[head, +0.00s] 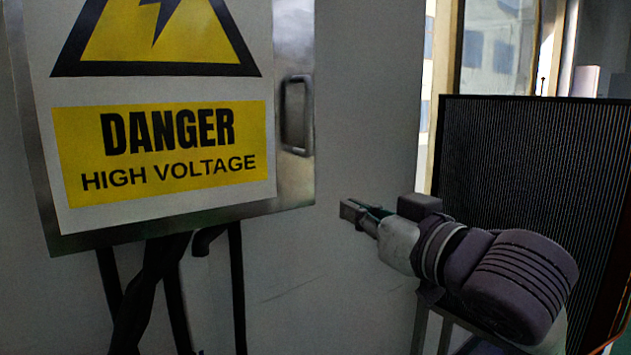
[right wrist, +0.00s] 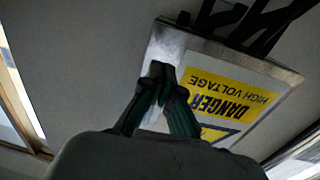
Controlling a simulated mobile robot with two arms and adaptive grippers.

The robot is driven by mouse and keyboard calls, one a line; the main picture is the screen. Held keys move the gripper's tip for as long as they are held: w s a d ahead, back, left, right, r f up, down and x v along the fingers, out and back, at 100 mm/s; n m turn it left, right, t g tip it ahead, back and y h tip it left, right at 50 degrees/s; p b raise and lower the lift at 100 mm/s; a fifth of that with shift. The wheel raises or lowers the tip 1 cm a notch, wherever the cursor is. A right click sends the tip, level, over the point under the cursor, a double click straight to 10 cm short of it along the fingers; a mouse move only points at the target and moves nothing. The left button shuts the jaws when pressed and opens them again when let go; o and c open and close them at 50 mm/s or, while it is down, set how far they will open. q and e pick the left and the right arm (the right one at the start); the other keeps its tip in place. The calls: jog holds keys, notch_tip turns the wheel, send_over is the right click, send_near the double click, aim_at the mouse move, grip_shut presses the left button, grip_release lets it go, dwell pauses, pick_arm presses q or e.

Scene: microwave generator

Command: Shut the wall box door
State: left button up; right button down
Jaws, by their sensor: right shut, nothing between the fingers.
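The wall box door (head: 291,184) is a metal panel with a yellow and white "DANGER HIGH VOLTAGE" sign; its top is out of the head view. A dark loop handle (head: 309,115) is on its right side. I see no clear gap at its edges, but cannot tell if it is fully shut. My right gripper (head: 362,213) is shut and empty, to the right of and below the handle, apart from the door in the head view. In the right wrist view the door (right wrist: 168,45) shows upside down beyond the fingers (right wrist: 166,82), which hide the handle area. My left gripper is not in view.
Black cables (head: 174,295) run down below the box. A dark ribbed panel (head: 540,150) stands to the right, behind my right arm. A window (head: 490,50) is at the back right. The pale wall (head: 365,110) between the box and the panel is bare.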

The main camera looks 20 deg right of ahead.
aim_at(306, 187)
jog(key=p+x, duration=0.8)
jog(key=x, duration=0.2)
jog(key=shift+w, duration=0.45)
jog(key=shift+w+a, duration=0.1)
